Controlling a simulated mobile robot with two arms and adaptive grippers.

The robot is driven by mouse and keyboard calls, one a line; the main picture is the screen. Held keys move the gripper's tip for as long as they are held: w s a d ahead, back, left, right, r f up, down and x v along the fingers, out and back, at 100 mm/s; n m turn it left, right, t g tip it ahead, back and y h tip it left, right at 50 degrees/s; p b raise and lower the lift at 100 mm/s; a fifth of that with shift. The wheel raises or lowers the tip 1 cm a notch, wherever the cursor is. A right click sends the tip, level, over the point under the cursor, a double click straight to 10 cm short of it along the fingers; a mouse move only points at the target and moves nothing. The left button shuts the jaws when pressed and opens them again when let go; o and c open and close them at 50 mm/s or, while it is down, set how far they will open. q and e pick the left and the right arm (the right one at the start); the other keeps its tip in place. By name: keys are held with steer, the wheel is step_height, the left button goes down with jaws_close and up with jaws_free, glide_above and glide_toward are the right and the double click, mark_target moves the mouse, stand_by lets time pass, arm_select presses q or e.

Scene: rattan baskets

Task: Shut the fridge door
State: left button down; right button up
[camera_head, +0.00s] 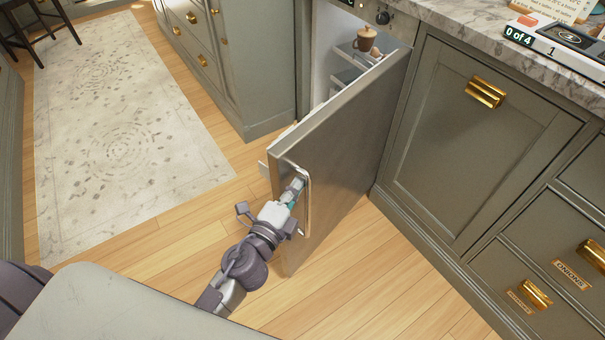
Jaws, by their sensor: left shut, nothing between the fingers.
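The fridge door (345,150) is a silver panel that stands open, swung out from the cabinet row into the room. Its curved metal handle (307,205) is on the outer face near the free edge. Behind the door the fridge interior (328,50) shows, with a brown pot (366,40) on a shelf. My left gripper (294,190) is at the door's free edge, right beside the handle. Its fingers are shut with nothing seen between them. I cannot tell whether they touch the door. My right gripper is not in view.
Grey-green cabinets with brass pulls (486,92) stand right of the fridge under a marble counter (470,28). More cabinets (230,60) stand to its left. The wooden floor (190,240) around the door is clear, with a pale rug (120,140) at the left.

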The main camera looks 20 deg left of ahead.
arm_select(q)
steer(key=shift+w+d, duration=0.2)
steer(key=shift+w, duration=1.2)
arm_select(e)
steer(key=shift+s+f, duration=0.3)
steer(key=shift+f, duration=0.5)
arm_select(q)
steer(key=shift+a, duration=0.15)
